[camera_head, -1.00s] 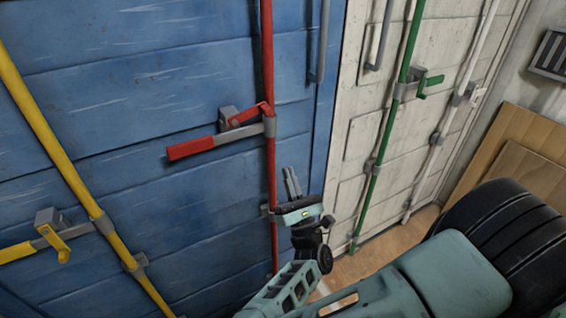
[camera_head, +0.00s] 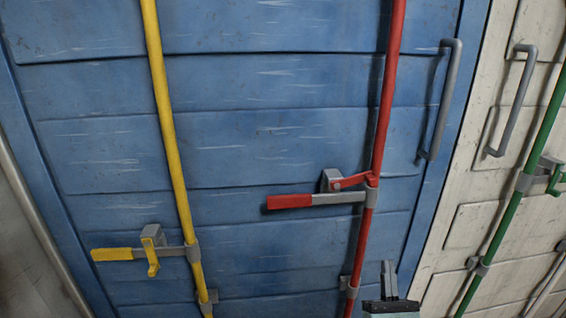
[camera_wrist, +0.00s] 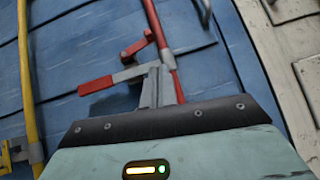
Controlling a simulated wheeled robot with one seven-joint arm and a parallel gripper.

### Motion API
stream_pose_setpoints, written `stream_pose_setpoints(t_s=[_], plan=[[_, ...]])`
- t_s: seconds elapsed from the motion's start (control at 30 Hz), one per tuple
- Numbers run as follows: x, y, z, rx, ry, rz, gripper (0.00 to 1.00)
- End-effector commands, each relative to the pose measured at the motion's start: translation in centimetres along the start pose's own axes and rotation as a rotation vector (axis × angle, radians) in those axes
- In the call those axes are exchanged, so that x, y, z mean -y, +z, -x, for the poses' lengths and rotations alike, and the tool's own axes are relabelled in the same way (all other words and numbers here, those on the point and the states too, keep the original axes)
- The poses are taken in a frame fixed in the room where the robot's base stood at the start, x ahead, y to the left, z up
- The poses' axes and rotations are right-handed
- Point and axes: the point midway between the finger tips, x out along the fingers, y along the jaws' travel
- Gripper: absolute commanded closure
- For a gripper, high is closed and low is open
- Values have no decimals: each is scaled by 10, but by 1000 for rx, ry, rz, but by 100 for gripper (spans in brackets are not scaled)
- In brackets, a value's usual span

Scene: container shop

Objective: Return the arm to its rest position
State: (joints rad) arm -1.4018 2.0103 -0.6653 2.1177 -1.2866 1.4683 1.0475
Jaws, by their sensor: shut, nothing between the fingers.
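My gripper (camera_head: 389,281) is at the bottom edge of the head view, right of the lower red rod, with its fingers pointing up. It is shut and empty, apart from the door hardware as far as I can tell. In the wrist view my gripper (camera_wrist: 157,88) shows its closed fingers in front of the red rod (camera_wrist: 160,45) and the red handle (camera_wrist: 96,86). Most of my arm is outside the head view.
A blue container door (camera_head: 270,150) carries a yellow rod (camera_head: 166,110) with a yellow handle (camera_head: 112,254), a red rod (camera_head: 388,90) with a red handle (camera_head: 290,202), and a grey grab bar (camera_head: 440,100). A white door (camera_head: 490,215) with a green rod (camera_head: 518,195) stands at right.

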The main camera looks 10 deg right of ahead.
Motion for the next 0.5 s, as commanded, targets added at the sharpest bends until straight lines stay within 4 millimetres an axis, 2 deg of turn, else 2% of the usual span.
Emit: stream_pose_setpoints(t_s=[0.17,0.3,0.5], plan=[[31,18,14,24,-318,55,100],[56,38,40,21,-657,114,100],[64,65,84,-29,-1116,164,100]])
